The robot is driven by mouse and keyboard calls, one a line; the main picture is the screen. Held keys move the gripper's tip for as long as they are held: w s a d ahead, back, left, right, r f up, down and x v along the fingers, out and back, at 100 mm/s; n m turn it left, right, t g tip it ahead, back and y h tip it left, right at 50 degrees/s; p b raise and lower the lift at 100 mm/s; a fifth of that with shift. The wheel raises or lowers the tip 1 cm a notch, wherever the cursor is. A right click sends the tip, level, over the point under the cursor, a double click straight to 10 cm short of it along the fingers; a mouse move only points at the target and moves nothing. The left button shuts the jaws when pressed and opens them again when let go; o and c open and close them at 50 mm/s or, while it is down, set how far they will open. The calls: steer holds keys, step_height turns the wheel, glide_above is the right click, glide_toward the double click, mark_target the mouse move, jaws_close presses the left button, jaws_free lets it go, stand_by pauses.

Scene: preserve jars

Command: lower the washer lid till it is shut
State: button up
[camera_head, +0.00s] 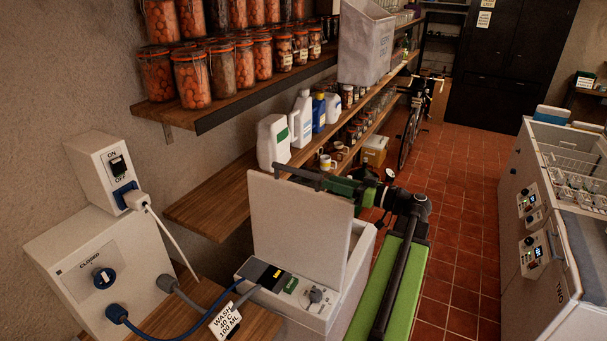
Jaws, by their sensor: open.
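The washer (345,285) is a white top-loading box at the lower middle, with a dark display, a green label and a grey knob on its top panel. Its pale lid (298,228) stands raised, nearly upright, with its broad face towards me. My gripper (292,174) is open, at the lid's top edge, with its dark fingers pointing left. Part of it is hidden behind the lid, and I cannot tell whether it touches the lid. My green and black arm comes in from the right of the washer.
Wooden shelves (212,197) with jars and bottles run along the left wall, close behind the lid. A white box with a blue plug (105,278) stands at left, with hoses. A white appliance (525,190) stands at right. Red tiled floor (455,240) is clear between.

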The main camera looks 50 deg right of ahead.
mark_target(303, 174)
steer(key=x, duration=1)
steer(key=shift+w, duration=0.25)
jaws_close()
stand_by(0.9)
